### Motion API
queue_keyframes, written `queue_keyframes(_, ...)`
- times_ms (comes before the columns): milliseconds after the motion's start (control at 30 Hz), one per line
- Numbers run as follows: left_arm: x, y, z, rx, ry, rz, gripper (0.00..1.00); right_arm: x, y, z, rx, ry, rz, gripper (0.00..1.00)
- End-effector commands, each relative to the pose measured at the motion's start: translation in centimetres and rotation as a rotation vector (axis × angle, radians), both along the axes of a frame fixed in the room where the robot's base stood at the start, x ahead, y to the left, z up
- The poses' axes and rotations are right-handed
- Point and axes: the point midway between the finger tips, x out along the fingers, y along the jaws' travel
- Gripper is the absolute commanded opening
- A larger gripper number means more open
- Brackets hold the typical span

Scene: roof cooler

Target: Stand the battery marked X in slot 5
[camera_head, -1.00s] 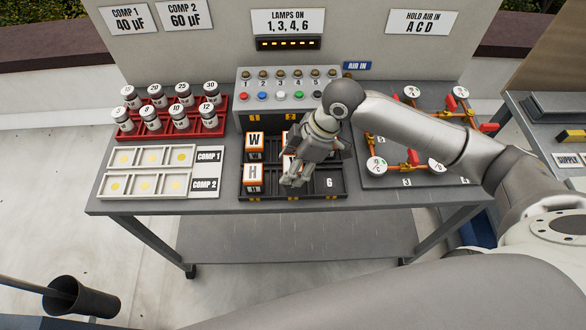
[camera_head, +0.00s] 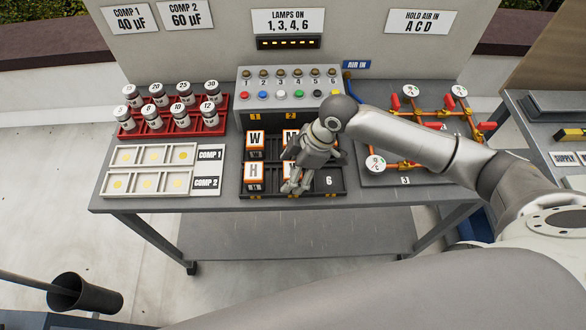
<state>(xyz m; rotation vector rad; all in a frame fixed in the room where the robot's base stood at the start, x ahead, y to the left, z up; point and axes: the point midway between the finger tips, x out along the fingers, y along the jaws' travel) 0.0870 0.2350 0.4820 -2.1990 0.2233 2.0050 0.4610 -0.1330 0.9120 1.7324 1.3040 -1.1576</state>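A black battery rack (camera_head: 330,193) stands at the front middle of the bench. White-and-orange batteries marked W (camera_head: 255,138) and H (camera_head: 253,171) stand in its left column. Another battery (camera_head: 289,137) is in the back middle slot, its letter partly covered. My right gripper (camera_head: 291,188) points down over the front middle part of the rack. A white-and-orange battery (camera_head: 287,169) shows partly beside and behind its fingers; its letter is hidden. I cannot tell whether the fingers hold it. My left gripper is out of view.
A button panel with lamps (camera_head: 290,88) stands behind the rack. A red rack of capacitors (camera_head: 208,131) and white trays (camera_head: 145,194) are on the left.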

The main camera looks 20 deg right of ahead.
Motion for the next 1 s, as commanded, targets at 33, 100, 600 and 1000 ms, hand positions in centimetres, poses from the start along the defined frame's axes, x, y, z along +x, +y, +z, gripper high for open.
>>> queue_keyframes(33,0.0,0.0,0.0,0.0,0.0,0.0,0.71,0.0,0.0,0.0,0.0,0.0,0.0,0.71)
queue_keyframes(100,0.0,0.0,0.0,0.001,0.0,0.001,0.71,0.0,0.0,0.0,0.0,0.0,0.0,0.71)
queue_keyframes(600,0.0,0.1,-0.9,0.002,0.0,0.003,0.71,-0.5,-2.3,5.9,-0.002,-0.006,-0.001,0.71)
queue_keyframes(1000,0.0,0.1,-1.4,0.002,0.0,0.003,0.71,-1.2,-4.3,11.2,0.001,-0.001,-0.001,0.71)
